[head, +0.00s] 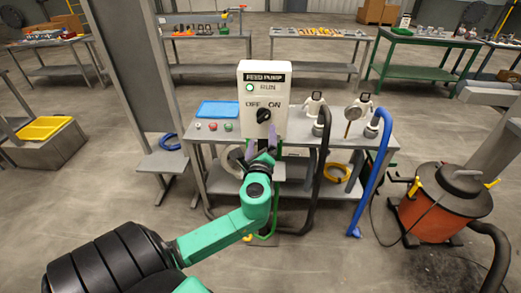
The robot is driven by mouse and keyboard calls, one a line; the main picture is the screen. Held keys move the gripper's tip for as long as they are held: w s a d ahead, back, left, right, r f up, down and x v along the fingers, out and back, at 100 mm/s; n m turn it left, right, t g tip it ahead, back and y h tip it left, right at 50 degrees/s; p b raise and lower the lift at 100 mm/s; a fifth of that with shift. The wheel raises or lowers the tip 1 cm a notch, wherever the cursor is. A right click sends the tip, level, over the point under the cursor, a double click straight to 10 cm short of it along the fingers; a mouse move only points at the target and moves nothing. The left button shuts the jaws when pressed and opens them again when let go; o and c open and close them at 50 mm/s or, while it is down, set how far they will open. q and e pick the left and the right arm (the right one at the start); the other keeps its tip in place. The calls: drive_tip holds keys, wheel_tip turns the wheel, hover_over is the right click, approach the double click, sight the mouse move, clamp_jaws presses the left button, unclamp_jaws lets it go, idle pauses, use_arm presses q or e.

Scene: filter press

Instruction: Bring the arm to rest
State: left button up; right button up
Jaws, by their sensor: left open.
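My left arm, green and black, reaches in from the lower left. Its gripper (262,145) is open, with its fingers pointing up at the lower front of the feed pump box, just below the knob. Nothing shows between the fingers. The white feed pump box (279,85) stands upright on the grey table, with a green RUN lamp (250,87) that looks lit. Its black knob (264,115) sits under the OFF and ON labels and seems tilted toward ON. My right gripper is out of view.
The grey table (208,152) holds a blue tray (219,109), small coloured buttons and two white valve-like fittings with black and blue hoses (372,180). A tall grey panel (133,65) stands left. An orange drum (440,205) stands right. Open floor lies in front.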

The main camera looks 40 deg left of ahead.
use_arm(q)
drive_tip(key=v, duration=0.4)
idle(0.3)
drive_tip(key=s+a+f+n+g+h, duration=0.1)
drive_tip(key=s+f+n+g+h, duration=0.25)
drive_tip(key=f, duration=1.35)
drive_tip(key=s+f+n+g+h, duration=0.2)
drive_tip(key=f+g, duration=0.2)
drive_tip(key=f, duration=1.3)
drive_tip(key=s+d+f+n+g+h, duration=0.1)
drive_tip(key=s+d+f+n+g, duration=0.1)
drive_tip(key=s+f, duration=0.5)
drive_tip(key=s+d+f+n+g+h, duration=0.2)
drive_tip(key=s+d+f+n, duration=0.3)
drive_tip(key=s+f, duration=0.3)
drive_tip(key=s+d+f+n+g+h, duration=0.2)
drive_tip(key=s+f+n, duration=0.3)
drive_tip(key=s, duration=0.9)
wheel_tip(320, 180, down, 3)
drive_tip(key=shift+d+f, duration=0.15)
drive_tip(key=shift+d, duration=0.5)
